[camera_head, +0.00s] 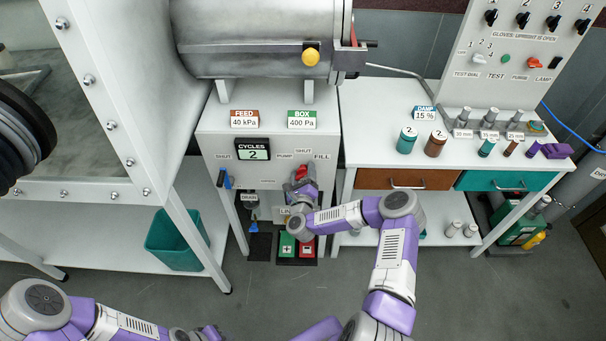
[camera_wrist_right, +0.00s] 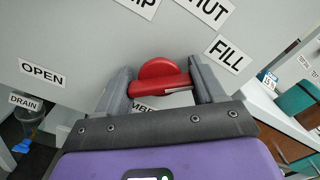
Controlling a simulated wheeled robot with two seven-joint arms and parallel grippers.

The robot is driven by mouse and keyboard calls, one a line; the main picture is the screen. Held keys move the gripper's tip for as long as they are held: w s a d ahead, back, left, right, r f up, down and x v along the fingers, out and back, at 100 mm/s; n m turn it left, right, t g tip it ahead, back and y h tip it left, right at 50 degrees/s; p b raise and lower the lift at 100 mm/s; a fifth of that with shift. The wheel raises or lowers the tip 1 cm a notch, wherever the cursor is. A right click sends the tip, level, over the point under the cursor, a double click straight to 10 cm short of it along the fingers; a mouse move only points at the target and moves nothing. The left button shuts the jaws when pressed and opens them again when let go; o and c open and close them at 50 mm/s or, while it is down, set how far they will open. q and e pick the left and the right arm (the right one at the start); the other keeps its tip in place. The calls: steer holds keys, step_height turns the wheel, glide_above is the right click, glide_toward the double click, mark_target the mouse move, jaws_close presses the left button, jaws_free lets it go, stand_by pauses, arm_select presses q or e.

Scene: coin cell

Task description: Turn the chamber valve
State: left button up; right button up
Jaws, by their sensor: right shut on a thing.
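The chamber valve's red handle (camera_head: 300,173) is on the front panel of the white cabinet (camera_head: 210,135), by labels that read PUMP, SHUT and FILL. In the right wrist view the red handle (camera_wrist_right: 160,80) has a rounded hub and a bar lying nearly level across the picture, slightly tilted. My right gripper (camera_wrist_right: 163,82) is shut on the handle, one grey finger at each end of the bar. In the head view my right gripper (camera_head: 303,186) is at the panel and partly covers the valve. My left arm crosses the bottom left; its gripper is out of view.
A blue valve handle (camera_head: 223,178) is left on the same panel, below a CYCLES display (camera_head: 253,150) reading 2. Green and red pedals (camera_head: 287,246) lie below. A bench with jars (camera_head: 406,140) stands right, a teal bin (camera_head: 178,240) left.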

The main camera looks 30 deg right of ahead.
steer(key=shift+n, duration=0.4)
steer(key=n, duration=0.3)
steer(key=shift+n, duration=0.4)
steer(key=n, duration=0.5)
steer(key=shift+n, duration=0.3)
steer(key=n, duration=0.4)
steer(key=n+b, duration=0.2)
steer(key=n, duration=0.3)
steer(key=shift+n, duration=0.5)
steer(key=o, duration=1)
steer(key=shift+o, duration=0.2)
steer(key=shift+s, duration=0.1)
steer(key=p+v, duration=0.1)
steer(key=v, duration=0.6)
steer(key=shift+s, duration=0.25)
